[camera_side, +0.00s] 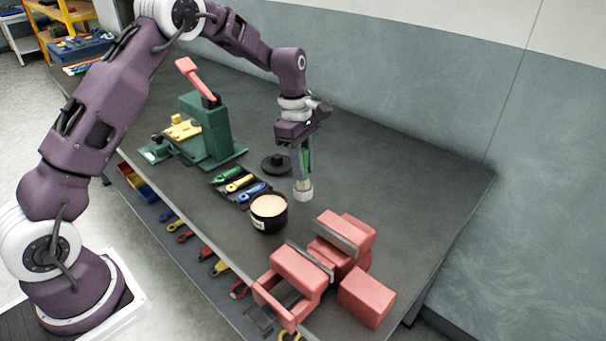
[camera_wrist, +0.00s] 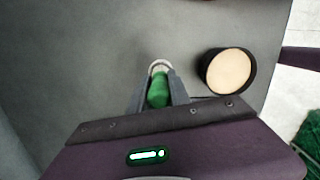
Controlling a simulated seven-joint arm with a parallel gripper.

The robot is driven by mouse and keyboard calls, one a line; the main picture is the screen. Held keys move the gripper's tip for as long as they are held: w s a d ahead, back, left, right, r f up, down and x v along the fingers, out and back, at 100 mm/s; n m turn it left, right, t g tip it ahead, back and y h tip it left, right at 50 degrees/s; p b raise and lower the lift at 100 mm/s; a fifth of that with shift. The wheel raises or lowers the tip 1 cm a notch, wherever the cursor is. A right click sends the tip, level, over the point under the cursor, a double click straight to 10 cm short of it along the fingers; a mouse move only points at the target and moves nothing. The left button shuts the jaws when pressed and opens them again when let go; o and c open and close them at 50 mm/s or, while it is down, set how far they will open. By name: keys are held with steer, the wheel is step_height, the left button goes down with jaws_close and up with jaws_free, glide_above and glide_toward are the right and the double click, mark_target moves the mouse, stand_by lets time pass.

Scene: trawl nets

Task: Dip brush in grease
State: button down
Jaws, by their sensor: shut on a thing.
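My gripper (camera_side: 304,166) is shut on the brush (camera_side: 303,192), which hangs upright with its pale head pointing down. In the wrist view the brush's green handle (camera_wrist: 158,92) shows between the fingers of my gripper (camera_wrist: 157,98). The grease tub (camera_side: 268,213) is a black open pot filled with pale cream grease. It stands on the table to the left of and nearer than the brush, and the two are apart. In the wrist view the grease tub (camera_wrist: 228,72) is to the right of the brush.
A black lid (camera_side: 277,164) lies behind the tub. A tray with green, yellow and blue tools (camera_side: 238,184) sits left of it. A red vise (camera_side: 318,262) stands at the front right, and a green press (camera_side: 205,130) at the left. The table's right rear (camera_side: 420,180) is clear.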

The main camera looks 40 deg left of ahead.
steer(key=r, duration=0.7)
steer(key=shift+s+d+r, duration=0.15)
steer(key=shift+s, duration=0.25)
steer(key=s+d+r+g+y, duration=0.1)
steer(key=s+r+g+y, duration=0.15)
steer(key=s, duration=0.65)
steer(key=shift+g+h, duration=0.25)
steer(key=shift+g, duration=0.2)
steer(key=shift+f, duration=3.4)
steer(key=shift+d+f, duration=0.1)
steer(key=shift+f, duration=0.6)
step_height(320, 180, up, 7)
